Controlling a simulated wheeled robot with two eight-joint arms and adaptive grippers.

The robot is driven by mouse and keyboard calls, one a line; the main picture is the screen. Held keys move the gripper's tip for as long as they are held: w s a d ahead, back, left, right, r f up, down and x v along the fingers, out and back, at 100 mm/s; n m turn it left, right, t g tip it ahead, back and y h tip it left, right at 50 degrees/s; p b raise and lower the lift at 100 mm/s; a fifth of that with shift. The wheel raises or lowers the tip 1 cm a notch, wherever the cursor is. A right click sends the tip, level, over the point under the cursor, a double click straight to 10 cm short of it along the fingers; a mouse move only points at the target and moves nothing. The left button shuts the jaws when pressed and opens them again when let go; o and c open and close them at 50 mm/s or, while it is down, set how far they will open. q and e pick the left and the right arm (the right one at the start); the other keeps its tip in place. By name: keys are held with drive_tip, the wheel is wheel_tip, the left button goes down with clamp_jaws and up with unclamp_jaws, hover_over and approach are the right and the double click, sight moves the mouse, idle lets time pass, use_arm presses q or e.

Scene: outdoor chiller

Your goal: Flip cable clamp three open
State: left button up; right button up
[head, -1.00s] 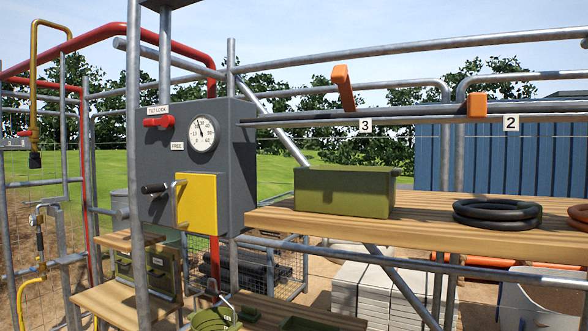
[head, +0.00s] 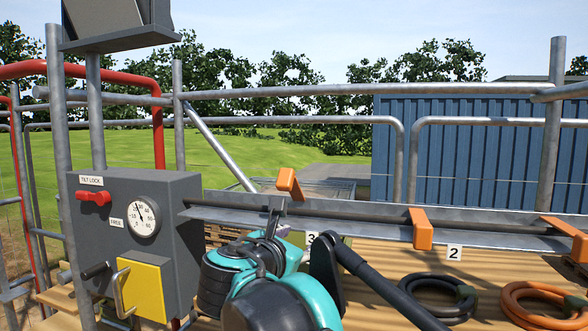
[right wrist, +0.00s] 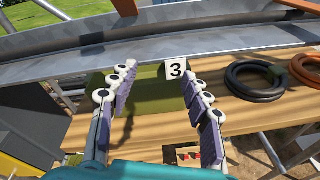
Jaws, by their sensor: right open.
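The orange lever of clamp three (head: 289,183) stands raised above the grey cable rail (head: 350,223), higher than its neighbour. Its lower end also shows at the top edge of the right wrist view (right wrist: 125,7). The white "3" label (right wrist: 175,69) is on the rail's front below it, partly hidden by my arm in the head view. My right gripper (right wrist: 160,72) is open and empty, its fingers spread in front of the rail and below the lever. In the head view the right gripper (head: 279,228) is partly hidden behind its teal wrist. My left gripper is not in view.
Clamp two (head: 420,228) and another orange clamp (head: 570,236) sit along the rail to the right. A grey control box (head: 135,235) with gauge and yellow panel stands left. Black (head: 440,297) and orange (head: 540,303) cable coils lie on the wooden shelf.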

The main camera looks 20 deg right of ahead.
sight(284, 177)
drive_tip(key=a+r+n+p, duration=0.1)
drive_tip(key=r, duration=0.3)
drive_tip(key=w+a+r+n+t+p, duration=0.1)
drive_tip(key=r, duration=0.3)
drive_tip(key=w+a+r+n+t, duration=0.1)
drive_tip(key=r+n, duration=0.1)
drive_tip(key=r, duration=0.2)
drive_tip(key=shift+w+h+p, duration=0.25)
drive_tip(key=shift+h+p, duration=0.15)
drive_tip(key=shift+r, duration=0.25)
drive_tip(key=shift+w+d, duration=0.2)
drive_tip(key=shift+w, duration=0.05)
use_arm(q)
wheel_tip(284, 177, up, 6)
drive_tip(key=p, duration=0.1)
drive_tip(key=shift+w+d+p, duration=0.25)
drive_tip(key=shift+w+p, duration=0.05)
drive_tip(key=shift+p, duration=0.05)
use_arm(e)
drive_tip(key=x, duration=0.7)
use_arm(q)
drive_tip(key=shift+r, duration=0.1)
use_arm(e)
clamp_jaws()
